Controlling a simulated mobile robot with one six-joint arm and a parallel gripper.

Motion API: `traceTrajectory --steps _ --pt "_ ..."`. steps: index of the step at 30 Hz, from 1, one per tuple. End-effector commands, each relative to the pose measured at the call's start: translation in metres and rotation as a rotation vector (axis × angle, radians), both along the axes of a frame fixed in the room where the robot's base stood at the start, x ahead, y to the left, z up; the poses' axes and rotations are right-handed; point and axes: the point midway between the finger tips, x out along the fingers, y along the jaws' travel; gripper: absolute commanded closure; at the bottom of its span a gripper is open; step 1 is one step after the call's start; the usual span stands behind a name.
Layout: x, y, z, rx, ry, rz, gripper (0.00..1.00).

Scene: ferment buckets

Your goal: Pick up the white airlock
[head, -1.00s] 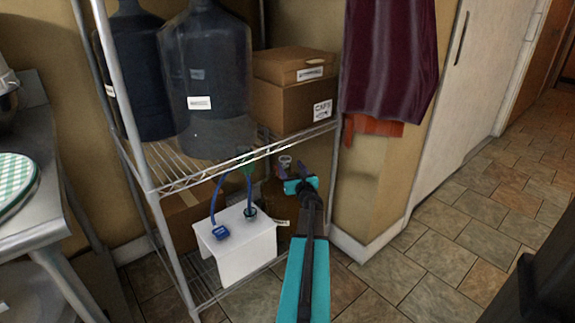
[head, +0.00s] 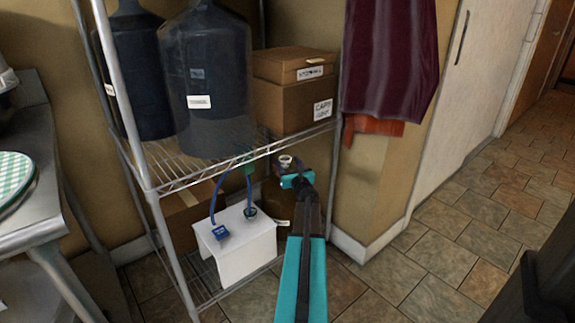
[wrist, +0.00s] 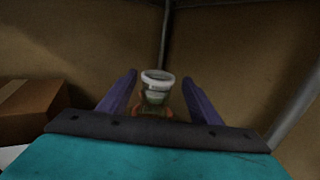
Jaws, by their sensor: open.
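The white airlock (head: 286,161) shows as a pale ring-shaped top in the head view, under the rack's upper shelf, over a dark brown vessel (head: 273,200). In the wrist view the airlock (wrist: 157,77) has a white round rim and a greenish lower part. My gripper (wrist: 160,85) is open, with one purple finger on each side of the airlock and a gap to both. In the head view my gripper (head: 288,168) is right at the airlock, and its fingers are partly hidden. The airlock's base is hidden behind my gripper.
The wire shelf (head: 190,180) runs just above my gripper. A white box (head: 240,250) with blue tubing (head: 215,200) stands to the left, and a rack post (wrist: 290,120) to the right. Big bottles (head: 208,90) and cardboard boxes (head: 292,105) are on the upper shelf.

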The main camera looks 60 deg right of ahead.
Motion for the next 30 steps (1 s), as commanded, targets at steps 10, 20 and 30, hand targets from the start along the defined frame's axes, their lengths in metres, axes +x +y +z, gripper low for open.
traceTrajectory --steps 10,20,30 --pt "0.024 -0.020 -0.002 0.001 0.001 0.000 0.42" --pt "0.026 -0.022 -0.001 0.001 0.001 -0.001 0.42" --pt "0.026 -0.022 -0.001 0.001 0.001 -0.001 0.42"
